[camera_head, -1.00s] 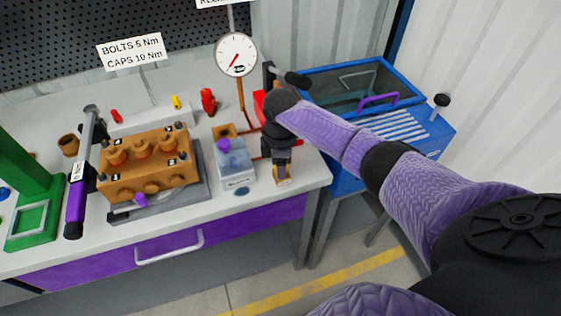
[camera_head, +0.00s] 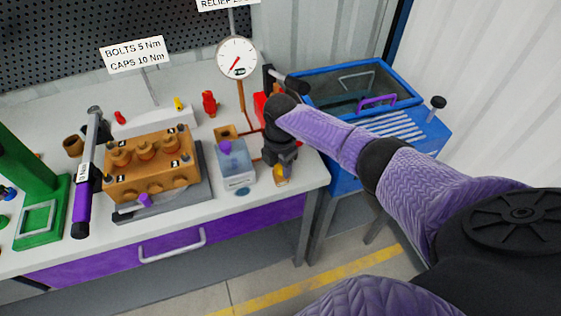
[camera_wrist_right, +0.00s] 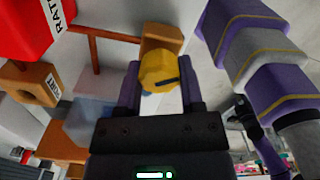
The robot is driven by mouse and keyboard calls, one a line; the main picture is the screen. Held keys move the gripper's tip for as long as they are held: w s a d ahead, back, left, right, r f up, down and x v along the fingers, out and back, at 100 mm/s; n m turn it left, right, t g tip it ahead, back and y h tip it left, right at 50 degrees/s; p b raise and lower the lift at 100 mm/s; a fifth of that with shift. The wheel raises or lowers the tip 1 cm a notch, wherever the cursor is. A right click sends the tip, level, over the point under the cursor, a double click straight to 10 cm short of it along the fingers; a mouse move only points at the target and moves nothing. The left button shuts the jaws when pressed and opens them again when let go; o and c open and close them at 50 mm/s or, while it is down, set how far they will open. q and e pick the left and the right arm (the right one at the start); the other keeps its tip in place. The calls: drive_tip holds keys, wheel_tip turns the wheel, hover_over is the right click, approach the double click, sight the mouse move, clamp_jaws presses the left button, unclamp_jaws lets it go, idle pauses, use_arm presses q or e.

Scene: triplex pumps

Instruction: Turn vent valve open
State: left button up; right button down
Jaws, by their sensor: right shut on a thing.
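My right gripper (camera_wrist_right: 160,68) has its two purple fingers on either side of a round yellow knob (camera_wrist_right: 158,74) with a dark slot or mark, and is shut on it. The knob looks like the vent valve's handle. In the head view the right gripper (camera_head: 281,168) points down at the bench's right end, and only a bit of yellow shows by its fingers. A brass block with a hole and a small label, seemingly "VENT" (camera_wrist_right: 40,88), is at left in the wrist view. My left gripper is not in view.
A pressure gauge (camera_head: 237,58) stands on copper pipe behind the gripper. A clear tank (camera_head: 237,176) is just left of it. The brass pump block (camera_head: 150,168) and a torque wrench (camera_head: 85,185) are further left. A blue bin (camera_head: 345,80) stands to the right.

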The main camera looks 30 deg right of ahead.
drive_tip(key=n, duration=0.5)
drive_tip(key=shift+n, duration=0.3)
drive_tip(key=n, duration=0.4)
drive_tip(key=shift+n, duration=0.4)
drive_tip(key=shift+c, duration=1.1)
unclamp_jaws()
drive_tip(key=shift+s, duration=0.1)
